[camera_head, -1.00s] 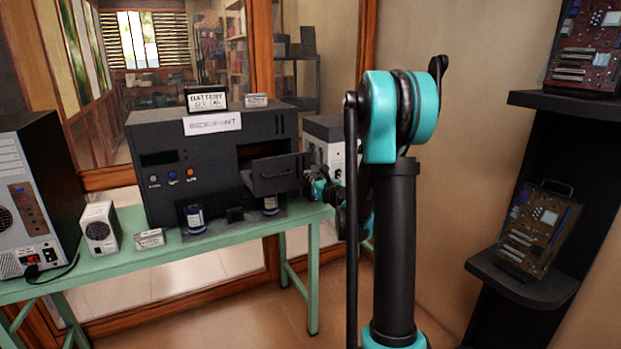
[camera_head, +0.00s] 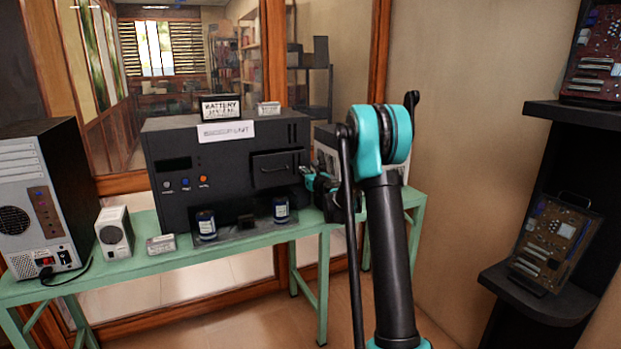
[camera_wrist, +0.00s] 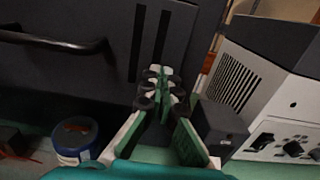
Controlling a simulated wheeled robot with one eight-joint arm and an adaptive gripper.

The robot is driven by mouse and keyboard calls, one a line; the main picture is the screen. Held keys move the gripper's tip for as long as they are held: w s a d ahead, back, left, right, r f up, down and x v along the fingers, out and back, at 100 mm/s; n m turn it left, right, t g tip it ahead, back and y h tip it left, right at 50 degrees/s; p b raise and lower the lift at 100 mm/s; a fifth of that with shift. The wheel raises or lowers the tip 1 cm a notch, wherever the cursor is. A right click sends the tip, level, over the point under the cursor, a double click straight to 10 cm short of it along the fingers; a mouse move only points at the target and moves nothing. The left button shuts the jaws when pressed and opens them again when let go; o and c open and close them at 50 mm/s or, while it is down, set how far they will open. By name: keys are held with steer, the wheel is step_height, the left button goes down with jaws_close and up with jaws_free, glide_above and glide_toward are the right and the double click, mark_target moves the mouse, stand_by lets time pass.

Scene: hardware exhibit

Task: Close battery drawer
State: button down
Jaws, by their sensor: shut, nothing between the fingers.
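The black battery unit (camera_head: 220,160) stands on the green table, with a "BACKUP UNIT" label on it. Its battery drawer (camera_head: 266,180) is at the right of its front and looks flush or nearly flush; a small gap cannot be ruled out. The drawer's handle (camera_wrist: 55,42) shows at upper left in the wrist view. My gripper (camera_head: 310,178) is shut and empty, at the right edge of the drawer front. In the wrist view its fingertips (camera_wrist: 163,82) are close to the unit's dark front, below two vertical slots; contact is unclear.
Two blue-and-white batteries (camera_head: 205,226) (camera_head: 281,211) stand before the unit. A light grey device (camera_wrist: 262,85) is close on the right. A computer tower (camera_head: 45,205) and small white speaker (camera_head: 114,232) are at left. Shelves with circuit boards (camera_head: 553,240) stand at right.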

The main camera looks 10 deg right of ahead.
steer(key=shift+x, duration=2)
steer(key=shift+r, duration=0.1)
